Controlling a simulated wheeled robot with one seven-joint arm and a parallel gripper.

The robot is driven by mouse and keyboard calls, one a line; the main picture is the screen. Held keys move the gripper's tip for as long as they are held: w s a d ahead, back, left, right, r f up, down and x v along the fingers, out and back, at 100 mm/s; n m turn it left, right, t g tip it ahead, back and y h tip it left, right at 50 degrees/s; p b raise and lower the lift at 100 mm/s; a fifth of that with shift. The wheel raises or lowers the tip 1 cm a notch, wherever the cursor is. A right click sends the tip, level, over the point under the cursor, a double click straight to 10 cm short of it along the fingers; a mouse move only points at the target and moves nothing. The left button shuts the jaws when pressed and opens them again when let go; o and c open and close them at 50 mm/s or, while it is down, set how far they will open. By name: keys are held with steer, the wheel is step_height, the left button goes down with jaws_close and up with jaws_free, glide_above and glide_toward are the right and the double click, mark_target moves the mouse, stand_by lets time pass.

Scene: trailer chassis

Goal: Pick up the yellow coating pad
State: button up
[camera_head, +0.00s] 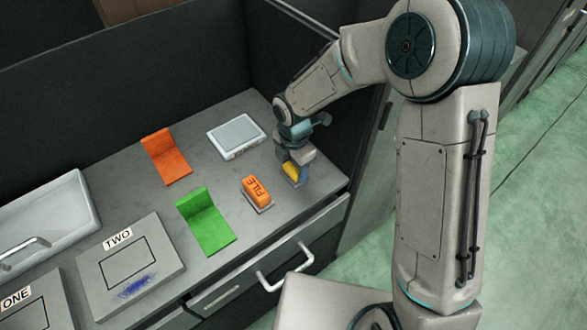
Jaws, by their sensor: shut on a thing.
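The yellow coating pad (291,171) is at the right end of the grey counter, between the fingers of my gripper (294,170). My gripper points down and is shut on the pad. The fingers and wrist hide part of the pad. I cannot tell whether the pad touches the counter or is slightly above it.
An orange block marked FILE (257,190) sits just left of my gripper. Panels marked TWO (160,287) and ONE (30,322) lie front left. Dark walls stand behind.

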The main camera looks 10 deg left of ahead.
steer(key=shift+r, duration=0.1)
step_height(320, 180, up, 28)
steer(key=shift+p, duration=0.45)
steer(key=o, duration=0.3)
steer(key=shift+c, duration=0.6)
